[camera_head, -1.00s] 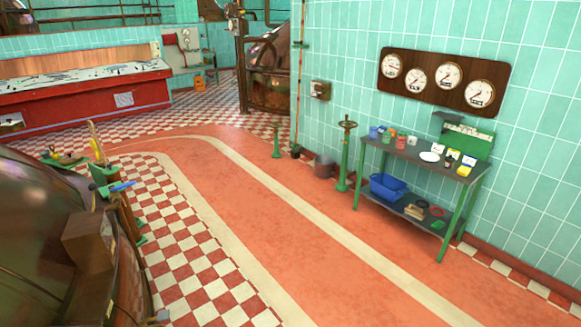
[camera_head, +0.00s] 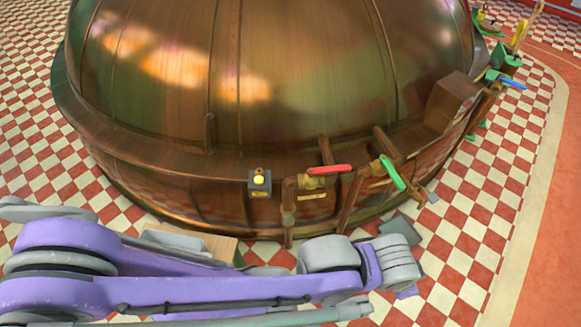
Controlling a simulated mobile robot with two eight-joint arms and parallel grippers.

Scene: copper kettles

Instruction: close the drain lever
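Two valve levers sit on copper pipes at the low front of the big copper kettle (camera_head: 300,75). One has a red handle (camera_head: 330,170), lying nearly level along its pipe. The other has a green handle (camera_head: 392,173), slanting down to the right across its pipe. A blue handle (camera_head: 513,82) shows farther right at the kettle's side. I cannot tell which is the drain lever; the small plates are unreadable. My purple and grey arm comes in from the left, below and in front of the kettle. No gripper fingers can be made out on it. My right gripper does not show.
A small box with a yellow button (camera_head: 259,180) is on the kettle left of the red handle. Checkered floor (camera_head: 470,225) surrounds the kettle, with a clear orange walkway (camera_head: 555,220) at the right. My arm hides the floor in front.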

